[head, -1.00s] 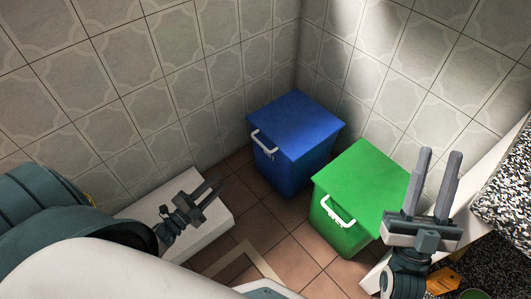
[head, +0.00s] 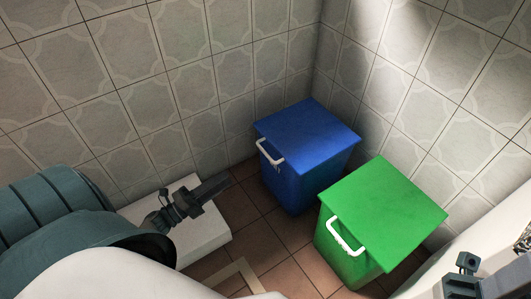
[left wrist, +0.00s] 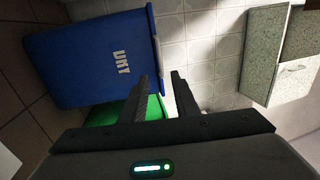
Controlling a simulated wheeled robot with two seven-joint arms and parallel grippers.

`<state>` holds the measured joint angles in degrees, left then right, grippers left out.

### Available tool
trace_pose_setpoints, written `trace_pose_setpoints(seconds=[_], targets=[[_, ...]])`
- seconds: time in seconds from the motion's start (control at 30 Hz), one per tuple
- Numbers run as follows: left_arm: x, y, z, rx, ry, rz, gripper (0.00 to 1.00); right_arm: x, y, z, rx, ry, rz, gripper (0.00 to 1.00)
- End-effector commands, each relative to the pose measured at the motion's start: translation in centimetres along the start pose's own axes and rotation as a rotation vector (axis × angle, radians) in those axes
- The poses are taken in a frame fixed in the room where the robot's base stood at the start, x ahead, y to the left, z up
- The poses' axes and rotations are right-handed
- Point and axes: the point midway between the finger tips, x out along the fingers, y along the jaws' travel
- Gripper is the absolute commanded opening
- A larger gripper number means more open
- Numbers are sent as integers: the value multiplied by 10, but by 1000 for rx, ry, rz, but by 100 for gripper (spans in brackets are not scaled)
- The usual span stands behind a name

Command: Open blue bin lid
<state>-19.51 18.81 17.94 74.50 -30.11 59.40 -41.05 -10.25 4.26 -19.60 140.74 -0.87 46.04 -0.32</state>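The blue bin (head: 290,187) stands in the tiled corner with its blue lid (head: 308,128) shut flat. A white handle (head: 270,153) is on its left front side. My left gripper (head: 228,184) is left of the blue bin, apart from it and empty, its fingers pointing towards it. In the left wrist view the blue bin (left wrist: 88,60), with white lettering, is beyond the fingers, which stand apart with a gap (left wrist: 160,82). My right gripper (head: 475,280) is partly cut off at the lower right; its fingers cannot be made out.
A green bin (head: 382,208) with a shut lid and white handle stands close beside the blue bin, nearer and to the right. A low white block (head: 205,242) lies under my left gripper. Brown floor tiles (head: 262,232) are clear in front of the bins. Walls close the corner behind.

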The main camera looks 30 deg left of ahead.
Motion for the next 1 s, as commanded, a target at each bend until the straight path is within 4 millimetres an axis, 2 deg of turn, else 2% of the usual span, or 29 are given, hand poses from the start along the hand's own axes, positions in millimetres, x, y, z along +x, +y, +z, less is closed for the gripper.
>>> trace_pose_setpoints(seconds=[0.17,0.37,1.0], targets=[[9,0,0,0,1,-2,28,0,0,0,1,1,0,31],[32,0,0,0,1,-4,28,-1,0,1,3,3,1,31],[144,1,-1,-1,1,-3,28,4,-4,1,22,39,0,31]])
